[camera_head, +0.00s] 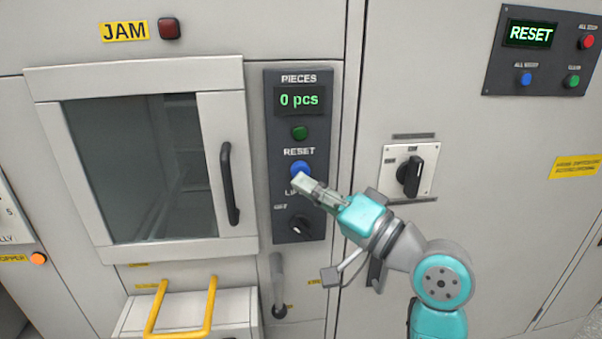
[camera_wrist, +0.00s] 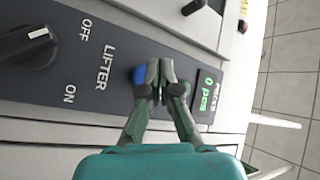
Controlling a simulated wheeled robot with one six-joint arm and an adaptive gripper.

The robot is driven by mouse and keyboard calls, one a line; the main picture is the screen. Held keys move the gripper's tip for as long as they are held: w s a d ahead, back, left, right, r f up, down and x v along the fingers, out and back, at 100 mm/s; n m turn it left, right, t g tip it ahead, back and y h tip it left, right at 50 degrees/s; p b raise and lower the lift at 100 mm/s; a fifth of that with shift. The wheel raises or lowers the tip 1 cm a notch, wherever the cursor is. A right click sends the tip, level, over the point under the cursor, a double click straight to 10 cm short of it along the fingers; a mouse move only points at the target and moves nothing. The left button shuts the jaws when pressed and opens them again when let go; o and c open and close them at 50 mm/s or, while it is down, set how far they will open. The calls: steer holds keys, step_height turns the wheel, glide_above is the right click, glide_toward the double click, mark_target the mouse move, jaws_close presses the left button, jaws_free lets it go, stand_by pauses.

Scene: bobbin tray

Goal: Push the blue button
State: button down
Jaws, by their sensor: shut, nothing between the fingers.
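A round blue button (camera_head: 301,168) sits under the RESET label on the dark PIECES panel (camera_head: 264,130). In the wrist view the button (camera_wrist: 138,76) is partly hidden behind the fingers. My gripper (camera_head: 302,181) is shut and empty, its fingertips just in front of the button's lower edge in the head view. In the wrist view the fingertips (camera_wrist: 160,68) overlap one side of the button. I cannot tell whether they touch it. A second blue button (camera_head: 525,79) is on the upper right panel, far from my gripper.
A green button (camera_head: 300,133) and a display reading 0 pcs (camera_head: 299,100) are above the blue button. The lifter knob (camera_head: 299,226) is below. A door handle (camera_head: 229,183) sticks out at the left, a rotary switch (camera_head: 411,175) at the right.

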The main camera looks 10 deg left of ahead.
steer(key=shift+s, duration=0.1)
steer(key=shift+s+d, duration=0.25)
steer(key=shift+s, duration=0.5)
steer(key=shift+s+d, duration=0.2)
steer(key=shift+s, duration=0.6)
steer(key=shift+s+d, duration=0.25)
steer(key=shift+s, duration=0.5)
